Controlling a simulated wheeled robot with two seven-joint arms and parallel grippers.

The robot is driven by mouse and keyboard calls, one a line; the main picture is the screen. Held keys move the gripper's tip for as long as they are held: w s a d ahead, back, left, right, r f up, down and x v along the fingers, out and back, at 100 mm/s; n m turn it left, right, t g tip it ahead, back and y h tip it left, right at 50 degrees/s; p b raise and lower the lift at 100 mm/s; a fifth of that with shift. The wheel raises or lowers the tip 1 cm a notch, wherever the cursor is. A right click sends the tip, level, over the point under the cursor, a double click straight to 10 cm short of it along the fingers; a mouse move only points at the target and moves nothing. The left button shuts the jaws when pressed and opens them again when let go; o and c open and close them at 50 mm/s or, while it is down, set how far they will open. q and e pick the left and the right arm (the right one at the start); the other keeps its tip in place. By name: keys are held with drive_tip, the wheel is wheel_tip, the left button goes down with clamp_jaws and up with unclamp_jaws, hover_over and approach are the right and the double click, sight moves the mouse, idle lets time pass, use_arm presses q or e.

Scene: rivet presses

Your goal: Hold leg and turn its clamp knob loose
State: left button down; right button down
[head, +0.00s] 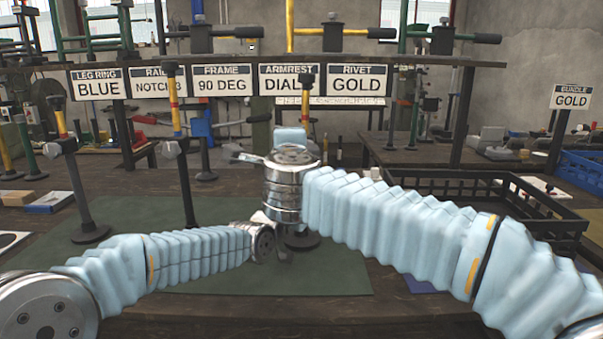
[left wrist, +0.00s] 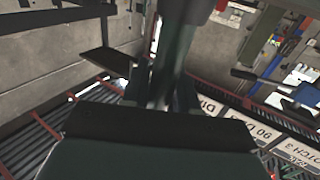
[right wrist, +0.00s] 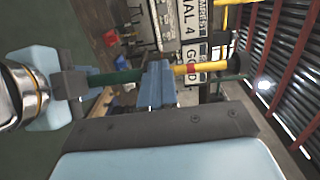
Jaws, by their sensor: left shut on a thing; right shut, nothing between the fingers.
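The leg, a dark green post with a yellow upper tube and red band, runs across the right wrist view (right wrist: 118,77); its top shows in the head view (head: 305,110). My left gripper (right wrist: 72,85) is shut on the green post. In the left wrist view its dark fingers (left wrist: 162,92) stand on both sides of the post (left wrist: 168,60). My right gripper (right wrist: 156,80) is shut and empty, its fingertips overlapping the leg where green meets yellow. The clamp and its knob are hidden there; I cannot tell whether the fingers touch them.
Two similar legs stand upright on round bases, at left (head: 75,185) and centre left (head: 185,165). A green mat (head: 135,215) covers the bench. A black crate (head: 480,190) is at right, a blue bin (head: 580,175) beyond. Labelled signs (head: 225,82) hang behind.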

drive_tip(key=shift+d+f, duration=0.15)
drive_tip(key=shift+f, duration=0.15)
drive_tip(key=shift+f, duration=0.75)
drive_tip(key=shift+d+f, duration=0.15)
drive_tip(key=shift+f, duration=0.15)
idle(0.3)
drive_tip(key=s, duration=0.6)
drive_tip(key=shift+a, duration=0.35)
